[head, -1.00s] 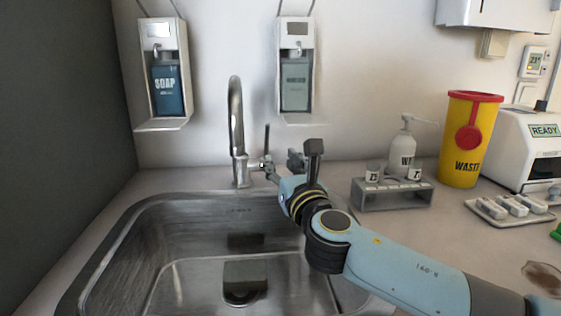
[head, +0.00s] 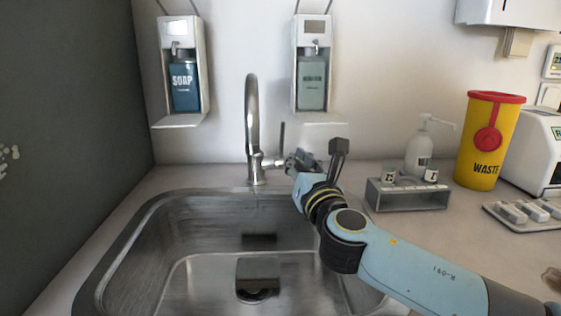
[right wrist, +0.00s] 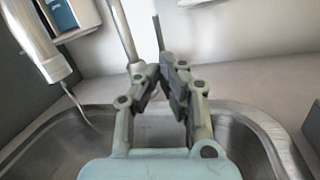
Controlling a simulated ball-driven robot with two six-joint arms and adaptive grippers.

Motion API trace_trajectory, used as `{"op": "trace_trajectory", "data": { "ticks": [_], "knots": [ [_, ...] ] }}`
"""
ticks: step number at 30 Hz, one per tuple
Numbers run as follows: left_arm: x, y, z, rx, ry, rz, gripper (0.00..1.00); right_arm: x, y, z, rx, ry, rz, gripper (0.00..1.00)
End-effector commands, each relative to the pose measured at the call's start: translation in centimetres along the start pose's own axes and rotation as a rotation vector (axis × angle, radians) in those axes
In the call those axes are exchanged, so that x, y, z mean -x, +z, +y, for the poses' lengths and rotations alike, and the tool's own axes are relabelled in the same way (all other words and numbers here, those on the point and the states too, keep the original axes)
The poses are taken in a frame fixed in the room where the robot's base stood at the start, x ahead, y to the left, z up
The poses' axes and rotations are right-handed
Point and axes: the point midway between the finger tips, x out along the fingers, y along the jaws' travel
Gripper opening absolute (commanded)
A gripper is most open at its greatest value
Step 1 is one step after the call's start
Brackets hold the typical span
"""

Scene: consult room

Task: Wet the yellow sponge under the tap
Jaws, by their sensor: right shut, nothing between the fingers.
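The chrome tap (head: 252,125) stands behind the sink, its spout curving over the basin. Its thin upright lever (head: 282,137) is on the right side. In the right wrist view the spout end (right wrist: 48,62) is at left, with a thin pale curved line below it that may be water. My right gripper (head: 291,160) is shut and empty, close to the right of the lever. In the right wrist view its fingertips (right wrist: 157,76) meet just below the lever; I cannot tell whether they touch it. The yellow sponge and my left gripper are not in view.
The steel sink (head: 205,215) looks empty, with a drain (head: 257,296). Soap (head: 185,85) and green-bottle (head: 312,82) dispensers hang above. On the counter at right are a cup rack (head: 408,198), pump bottle (head: 419,152), yellow waste bin (head: 486,142) and a tray (head: 497,218).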

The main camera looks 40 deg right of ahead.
Motion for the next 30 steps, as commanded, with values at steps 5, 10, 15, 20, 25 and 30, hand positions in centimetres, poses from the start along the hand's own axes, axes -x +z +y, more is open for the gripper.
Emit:
{"op": "trace_trajectory", "data": {
  "ticks": [5,10,15,20,25,30],
  "knots": [
    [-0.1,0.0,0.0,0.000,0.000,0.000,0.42,0.3,1.2,0.5,-0.404,0.008,-0.021,0.00],
    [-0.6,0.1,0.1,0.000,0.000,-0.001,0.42,1.6,1.8,0.7,-0.839,0.021,-0.029,0.00],
    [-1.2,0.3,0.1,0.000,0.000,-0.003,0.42,3.0,2.1,0.8,-1.189,0.030,-0.029,0.00],
    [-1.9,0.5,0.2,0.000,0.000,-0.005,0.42,4.7,1.6,0.5,-1.355,0.025,-0.020,0.00],
    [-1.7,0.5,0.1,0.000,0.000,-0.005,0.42,4.6,1.1,0.2,-1.346,0.013,-0.009,0.00],
    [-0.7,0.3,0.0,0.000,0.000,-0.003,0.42,1.8,1.5,0.3,-1.344,0.015,-0.011,0.00]
  ]
}}
